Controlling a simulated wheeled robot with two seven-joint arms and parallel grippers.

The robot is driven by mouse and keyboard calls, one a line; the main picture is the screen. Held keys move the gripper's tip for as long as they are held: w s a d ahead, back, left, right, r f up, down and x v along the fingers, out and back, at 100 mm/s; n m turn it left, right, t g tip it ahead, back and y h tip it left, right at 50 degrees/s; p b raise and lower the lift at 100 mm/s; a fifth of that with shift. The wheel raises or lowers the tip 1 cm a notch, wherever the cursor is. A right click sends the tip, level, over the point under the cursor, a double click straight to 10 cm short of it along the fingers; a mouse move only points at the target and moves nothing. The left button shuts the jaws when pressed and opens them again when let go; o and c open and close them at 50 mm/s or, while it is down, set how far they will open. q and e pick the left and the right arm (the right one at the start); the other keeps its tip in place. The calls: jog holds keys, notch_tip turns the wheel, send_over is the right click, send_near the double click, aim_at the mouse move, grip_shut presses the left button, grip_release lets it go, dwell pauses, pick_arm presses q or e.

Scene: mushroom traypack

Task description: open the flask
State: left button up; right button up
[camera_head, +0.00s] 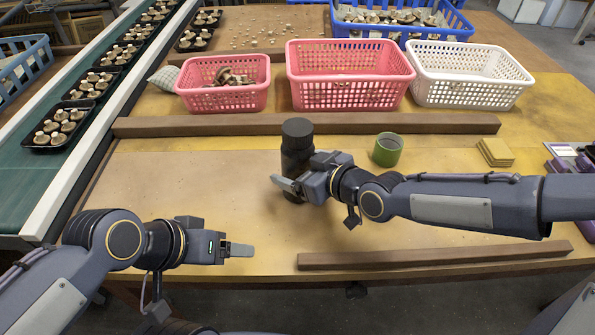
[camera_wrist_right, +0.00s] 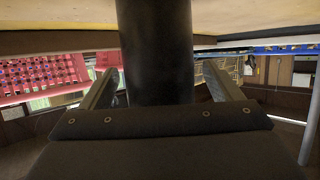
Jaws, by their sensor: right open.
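The flask (camera_head: 295,157) is dark and stands upright on the table, with a wide black cap (camera_head: 297,127) on top. My right gripper (camera_head: 284,188) is at the flask's lower part, its arm coming in from the right. In the right wrist view the flask's dark body (camera_wrist_right: 157,50) stands between the two spread fingers of my right gripper (camera_wrist_right: 160,88), with a gap visible at least on the right side. My left gripper (camera_head: 240,250) is low at the left, apart from the flask; its jaw opening is not clear from this angle.
A green cup (camera_head: 387,149) stands right of the flask. A wooden bar (camera_head: 200,126) runs behind the flask, another (camera_head: 440,256) lies in front. Pink baskets (camera_head: 350,90) and a white basket (camera_head: 460,90) stand at the back. The table left of the flask is clear.

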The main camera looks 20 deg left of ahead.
jog(key=shift+w+a+f, duration=0.2)
jog(key=shift+a, duration=0.15)
jog(key=shift+c, duration=0.2)
jog(key=c, duration=1.6)
jog(key=shift+r, duration=0.2)
jog(key=shift+c, duration=0.2)
